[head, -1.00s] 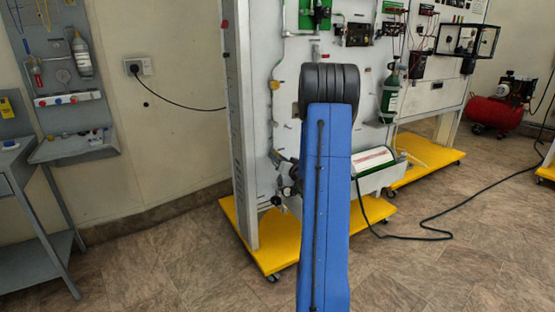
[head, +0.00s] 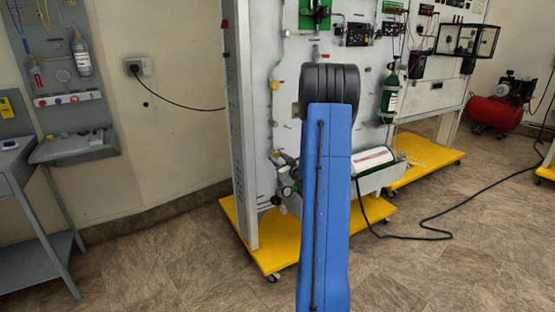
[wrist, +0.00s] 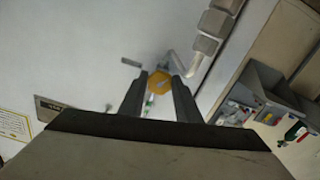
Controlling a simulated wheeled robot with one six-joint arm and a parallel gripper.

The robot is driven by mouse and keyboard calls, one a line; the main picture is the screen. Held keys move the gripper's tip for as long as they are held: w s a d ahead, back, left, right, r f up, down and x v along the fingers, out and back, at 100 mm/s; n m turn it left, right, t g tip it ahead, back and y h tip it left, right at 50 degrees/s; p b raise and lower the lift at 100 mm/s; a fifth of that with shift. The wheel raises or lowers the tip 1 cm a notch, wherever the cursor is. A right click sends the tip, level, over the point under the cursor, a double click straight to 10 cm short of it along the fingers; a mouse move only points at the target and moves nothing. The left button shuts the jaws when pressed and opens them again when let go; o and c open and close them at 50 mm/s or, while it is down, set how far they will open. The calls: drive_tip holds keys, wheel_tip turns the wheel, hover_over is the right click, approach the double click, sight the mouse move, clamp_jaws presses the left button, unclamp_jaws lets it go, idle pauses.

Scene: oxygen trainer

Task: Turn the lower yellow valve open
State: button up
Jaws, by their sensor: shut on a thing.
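The yellow valve (wrist: 159,80) shows in the wrist view as a six-sided knob on the pale panel. My gripper (wrist: 156,86) has its two dark fingers on either side of it, shut on it. The inner parts of the fingers hide some of the knob's edges. In the head view my blue arm stands in front of the panel and hides the fingertips. I cannot tell the valve's turn angle.
The white training panel (head: 262,45) stands on a yellow wheeled base (head: 250,240). A green and white cylinder (head: 373,160) lies low on it, right of my arm. A grey bench (head: 22,165) stands at the left. Floor between bench and base is clear.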

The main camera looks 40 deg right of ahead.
drive_tip(key=shift+n, duration=1.7)
drive_tip(key=o, duration=1.1)
drive_tip(key=shift+c, duration=0.2)
drive_tip(key=v, duration=1.7)
drive_tip(key=shift+s, duration=0.25)
